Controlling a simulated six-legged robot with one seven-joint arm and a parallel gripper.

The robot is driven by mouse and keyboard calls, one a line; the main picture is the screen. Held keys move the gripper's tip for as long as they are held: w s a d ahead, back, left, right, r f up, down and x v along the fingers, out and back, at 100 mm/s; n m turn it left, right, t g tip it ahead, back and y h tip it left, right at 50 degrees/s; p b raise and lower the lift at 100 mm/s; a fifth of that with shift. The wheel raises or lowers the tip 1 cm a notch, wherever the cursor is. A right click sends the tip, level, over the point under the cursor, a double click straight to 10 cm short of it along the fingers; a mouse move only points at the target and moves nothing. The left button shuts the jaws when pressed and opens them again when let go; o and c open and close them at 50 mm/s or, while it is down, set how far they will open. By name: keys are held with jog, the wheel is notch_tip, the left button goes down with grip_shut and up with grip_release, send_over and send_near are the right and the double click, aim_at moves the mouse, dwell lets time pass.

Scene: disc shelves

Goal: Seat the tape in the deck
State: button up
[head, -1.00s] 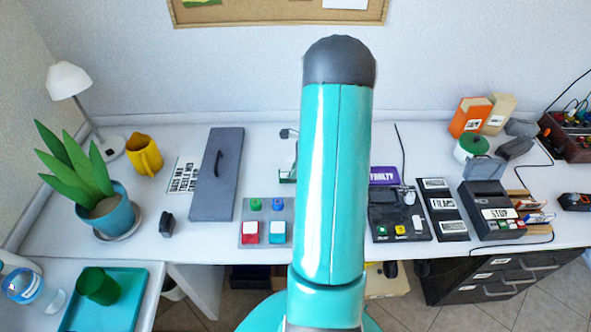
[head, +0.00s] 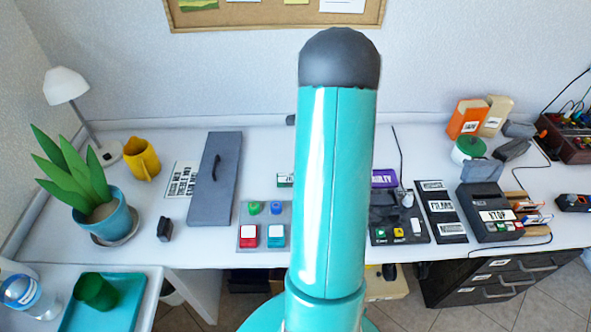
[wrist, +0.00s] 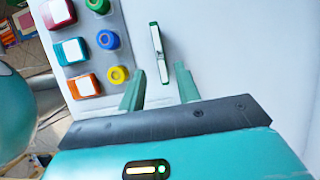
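A slim green-and-white piece (wrist: 158,54), which looks like a tape standing on edge, is on the white desk in the wrist view. It also shows beside my arm in the head view (head: 285,180). My arm hides the gripper in the head view. A black deck (head: 490,212) with coloured buttons stands at the right; another black unit (head: 397,222) sits left of it by a purple label (head: 384,178).
A grey panel with red and teal buttons (head: 264,226) is beside the piece; it also shows in the wrist view (wrist: 90,45). A grey board with a handle (head: 214,180), a yellow mug (head: 142,158) and a potted plant (head: 100,215) stand left. A labelled black strip (head: 441,212) separates the black units.

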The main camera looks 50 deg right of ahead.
jog(key=v, duration=0.5)
jog(key=shift+d+r, duration=0.1)
jog(key=shift+r, duration=0.05)
